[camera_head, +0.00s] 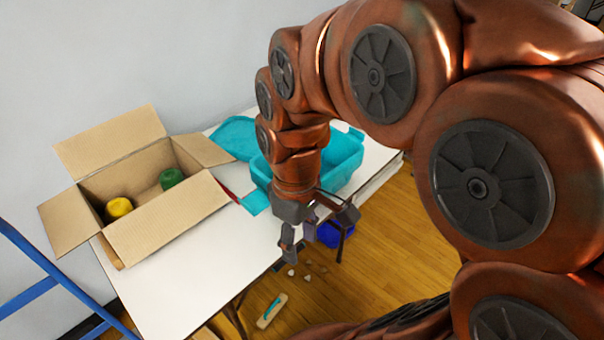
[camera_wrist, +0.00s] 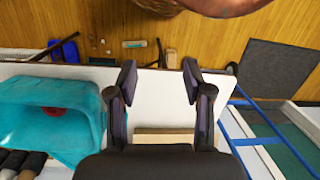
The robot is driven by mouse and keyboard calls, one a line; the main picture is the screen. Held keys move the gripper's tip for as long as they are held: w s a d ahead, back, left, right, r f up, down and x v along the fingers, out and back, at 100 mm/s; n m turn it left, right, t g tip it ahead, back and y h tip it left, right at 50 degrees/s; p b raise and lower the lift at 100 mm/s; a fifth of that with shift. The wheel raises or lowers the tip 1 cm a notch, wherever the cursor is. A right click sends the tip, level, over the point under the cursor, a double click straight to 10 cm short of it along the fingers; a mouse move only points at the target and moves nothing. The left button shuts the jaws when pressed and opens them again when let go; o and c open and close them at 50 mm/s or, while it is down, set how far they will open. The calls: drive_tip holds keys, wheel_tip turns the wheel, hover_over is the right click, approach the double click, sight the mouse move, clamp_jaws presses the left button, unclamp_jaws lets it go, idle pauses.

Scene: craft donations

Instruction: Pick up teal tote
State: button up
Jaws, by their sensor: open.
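The teal tote (camera_head: 345,160) stands on the white table, partly hidden behind my arm in the head view. It has teal flaps or lid parts (camera_head: 236,138) spread out to its left. In the wrist view the tote (camera_wrist: 40,125) is at the left, with a small red patch showing on it. My gripper (camera_head: 314,252) is open and empty, in front of the tote in the head view. In the wrist view its two fingers (camera_wrist: 160,72) are spread apart over the table, to the right of the tote and apart from it.
An open cardboard box (camera_head: 170,222) with a yellow ball (camera_head: 119,208) and a green ball (camera_head: 171,179) stands on the white table (camera_head: 185,295). Blue rails (camera_head: 62,280) are at the left. A blue item (camera_head: 333,235) and a brush-like item (camera_head: 271,311) lie beyond the table edge.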

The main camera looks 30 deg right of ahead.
drive_tip(key=w+d+n+b, duration=0.1)
drive_tip(key=w+d+n, duration=0.3)
drive_tip(key=w, duration=0.4)
drive_tip(key=n+t+y+b, duration=0.1)
drive_tip(key=n+b, duration=0.1)
drive_tip(key=n, duration=0.6)
hover_over(332, 180)
drive_tip(key=a, duration=0.6)
drive_tip(key=f, duration=0.5)
drive_tip(key=shift+s, duration=0.4)
drive_tip(key=d+f+n, duration=0.1)
drive_tip(key=d, duration=0.1)
drive_tip(key=w+d+f+n, duration=0.1)
drive_tip(key=d, duration=0.2)
drive_tip(key=w+d+f+n+b, duration=0.1)
drive_tip(key=d, duration=0.1)
drive_tip(key=shift+w+d+n, duration=0.25)
drive_tip(key=shift+d+n, duration=0.05)
drive_tip(key=shift+d, duration=0.05)
drive_tip(key=shift+s+a+f+p, duration=0.2)
drive_tip(key=shift+f+p, duration=0.3)
drive_tip(key=shift+f, duration=1.5)
drive_tip(key=shift+s+a+f+p, duration=0.15)
drive_tip(key=shift+f+p, duration=0.3)
drive_tip(key=shift+f, duration=1.5)
drive_tip(key=shift+w, duration=0.1)
clamp_jaws()
